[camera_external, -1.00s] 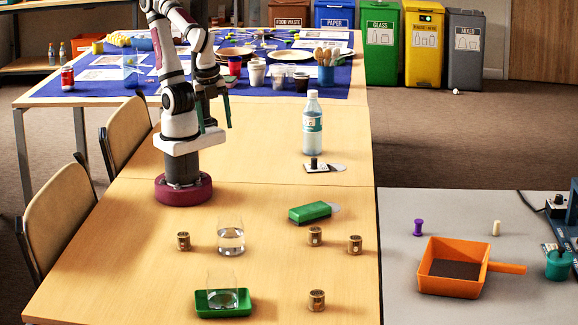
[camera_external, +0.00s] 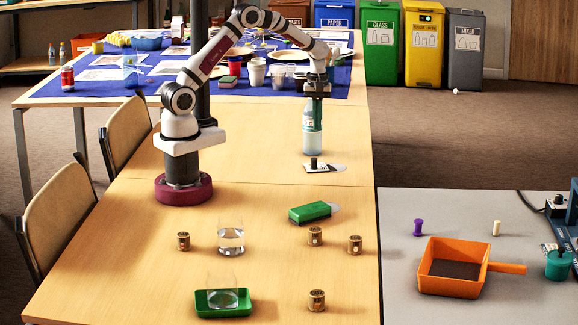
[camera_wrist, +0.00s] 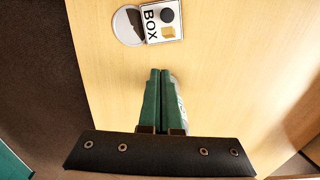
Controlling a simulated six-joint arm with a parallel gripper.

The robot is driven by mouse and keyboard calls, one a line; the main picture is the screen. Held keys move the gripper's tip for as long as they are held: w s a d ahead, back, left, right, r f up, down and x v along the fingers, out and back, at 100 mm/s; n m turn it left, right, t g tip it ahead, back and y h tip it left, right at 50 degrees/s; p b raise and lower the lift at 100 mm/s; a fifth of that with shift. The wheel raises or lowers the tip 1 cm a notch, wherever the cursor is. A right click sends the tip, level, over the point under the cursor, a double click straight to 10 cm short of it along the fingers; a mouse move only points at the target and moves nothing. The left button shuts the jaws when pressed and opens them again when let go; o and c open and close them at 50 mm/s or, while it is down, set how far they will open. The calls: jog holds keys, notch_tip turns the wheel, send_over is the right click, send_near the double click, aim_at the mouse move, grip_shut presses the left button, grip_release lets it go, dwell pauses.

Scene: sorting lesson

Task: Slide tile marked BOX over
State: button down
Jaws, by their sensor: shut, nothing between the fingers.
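The tile marked BOX (camera_wrist: 153,32) is a white square with a black knob and a small box picture. It lies flat on the wooden table, and it also shows in the external view (camera_external: 310,168). A grey disc (camera_wrist: 127,27) lies against its side, partly under or beside it; I cannot tell which. My gripper (camera_wrist: 159,72) has green fingers pressed together with nothing between them. In the external view my gripper (camera_external: 312,129) points down above the table, apart from the tile and overlapping the bottle in the picture.
A clear bottle (camera_external: 312,145) stands just behind the tile, partly hidden by my gripper. A green block (camera_external: 310,212), a glass of water (camera_external: 231,238), several small brass tins (camera_external: 315,236) and a green tray (camera_external: 202,311) stand nearer the front. Bare table lies left of the tile.

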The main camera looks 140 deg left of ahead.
notch_tip(320, 180, down, 9)
jog(key=shift+d+f, duration=0.1)
jog(key=shift+w+d, duration=1.15)
jog(key=shift+w, duration=0.05)
jog(key=shift+w+d, duration=0.25)
jog(key=w+d, duration=1.4)
jog(key=shift+w+d, duration=0.25)
jog(key=shift+s+a, duration=0.1)
